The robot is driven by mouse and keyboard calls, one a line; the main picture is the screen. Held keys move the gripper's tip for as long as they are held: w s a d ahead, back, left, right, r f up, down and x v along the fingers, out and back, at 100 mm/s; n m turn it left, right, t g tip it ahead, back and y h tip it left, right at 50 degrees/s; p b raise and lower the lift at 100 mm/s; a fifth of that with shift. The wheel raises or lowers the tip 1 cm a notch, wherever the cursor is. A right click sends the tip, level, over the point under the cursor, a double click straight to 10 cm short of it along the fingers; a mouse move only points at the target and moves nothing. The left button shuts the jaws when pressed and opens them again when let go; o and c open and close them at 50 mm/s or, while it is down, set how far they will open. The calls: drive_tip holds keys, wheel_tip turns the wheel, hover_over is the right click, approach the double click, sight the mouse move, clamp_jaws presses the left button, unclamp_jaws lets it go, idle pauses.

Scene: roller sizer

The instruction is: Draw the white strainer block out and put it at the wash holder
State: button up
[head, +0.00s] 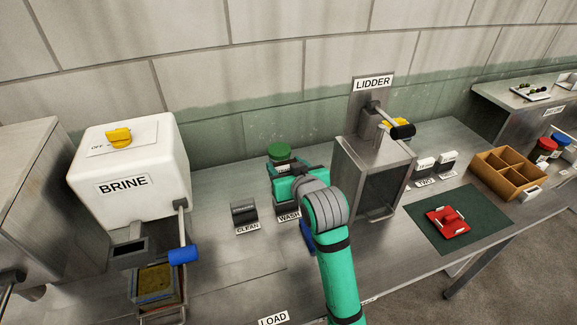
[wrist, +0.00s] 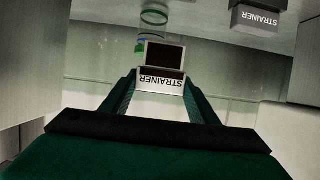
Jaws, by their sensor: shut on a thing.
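My gripper (wrist: 160,96) is shut on the white strainer block (wrist: 160,84) in the wrist view. The block has a white face with an upside-down STRAINER label and a dark recessed top, and a finger lies at each side. In the head view my gripper (head: 288,183) is low over the bench, just behind the wash holder's WASH label (head: 288,216). My gripper and arm hide most of the block and holder there, so I cannot tell whether the block is seated. A dark block labelled STRAINER (wrist: 262,18) is at the wrist view's upper right.
A dark block (head: 244,213) stands at the CLEAN label, left of my gripper. The white BRINE tank (head: 130,165) is farther left. The LIDDER machine (head: 372,175) stands close on the right. A green round lid (head: 279,151) is behind my gripper. Bare bench lies in front of CLEAN.

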drive_tip(key=shift+s, duration=0.15)
drive_tip(key=shift+f, duration=2.9)
drive_tip(key=shift+f, duration=0.4)
drive_tip(key=shift+f, duration=0.55)
